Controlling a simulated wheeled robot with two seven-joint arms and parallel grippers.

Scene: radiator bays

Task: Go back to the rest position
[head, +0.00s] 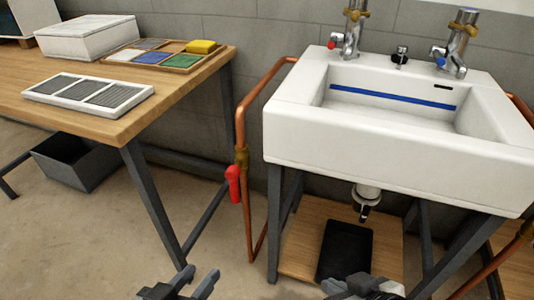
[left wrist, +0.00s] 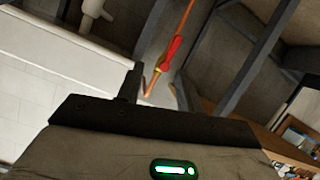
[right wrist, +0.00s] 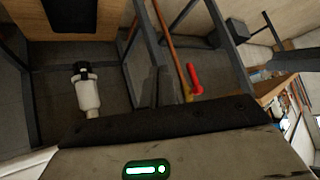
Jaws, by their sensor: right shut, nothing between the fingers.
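My left gripper (head: 202,273) is at the bottom of the head view, below the wooden bench. Its two grey fingers stand apart with nothing between them. In the left wrist view its fingers rise above the dark edge of the gripper body. My right gripper (head: 345,285) is at the bottom of the head view, in front of the sink stand. It is shut and empty. In the right wrist view its fingers (right wrist: 154,85) lie close together. Neither gripper touches anything that I can see.
The white sink (head: 390,150) stands on a dark frame at the right. A copper pipe (head: 241,125) with a red valve handle (head: 233,184) runs beside it. The wooden bench (head: 190,88) is at the left, with a grey bin (head: 85,165) below. Floor (head: 80,240) is clear at lower left.

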